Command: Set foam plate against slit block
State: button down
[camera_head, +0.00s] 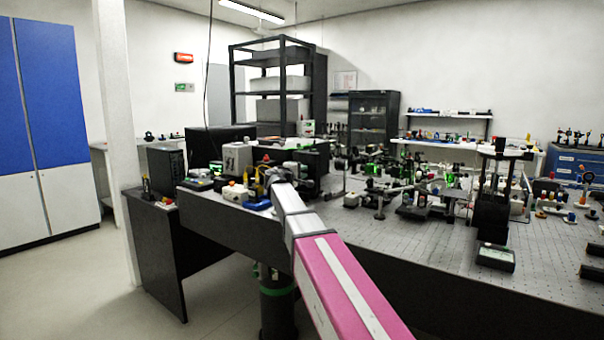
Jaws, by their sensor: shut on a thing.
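My arm reaches from the bottom right to the left part of the optical bench (400,262). My gripper (272,173) is at its far end, small and mostly hidden by the arm and the clutter behind it. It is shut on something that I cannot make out. I cannot pick out the foam plate or the slit block among the small parts on the bench. I cannot tell whether the held thing touches anything.
Near the arm's end stand a white box device (237,158) and a blue-based item (257,205). Several optical mounts, some lit green (372,170), crowd the bench's middle. A dark tower (492,200) stands at right. The bench's front strip is mostly bare.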

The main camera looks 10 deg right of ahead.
jog(key=w+a, duration=0.4)
jog(key=shift+w+a, duration=0.25)
jog(key=shift+a, duration=0.05)
jog(key=c, duration=1)
grip_release()
jog(key=shift+s+a, duration=0.1)
jog(key=v, duration=1)
jog(key=shift+s+a, duration=0.2)
